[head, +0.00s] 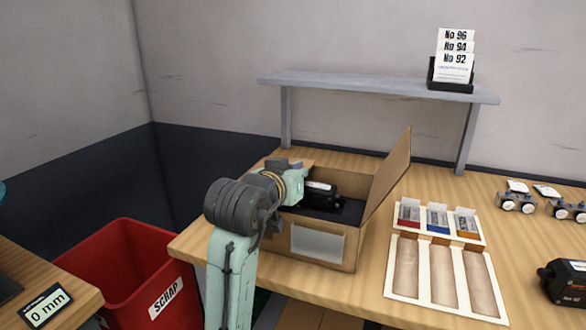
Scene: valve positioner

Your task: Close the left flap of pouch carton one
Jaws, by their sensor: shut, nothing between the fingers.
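An open brown carton (340,247) with a pale blank label on its front stands on the wooden bench. Its right flap (391,175) stands up, leaning outward. A black device (320,195) with a white label lies inside the carton. My gripper (299,178) is over the carton's left side, close to the device. It is shut and empty, with its fingertips mostly hidden by my wrist. A strip of brown board (287,154) shows behind my wrist; I cannot tell whether it is the left flap. My arm covers most of the carton's left side.
A cream tray (390,290) with small parts lies right of the carton. A black device (566,283) and small gauge units (517,202) stand farther right. A grey shelf (370,87) with number cards spans the back. A red scrap bin (125,275) is at lower left.

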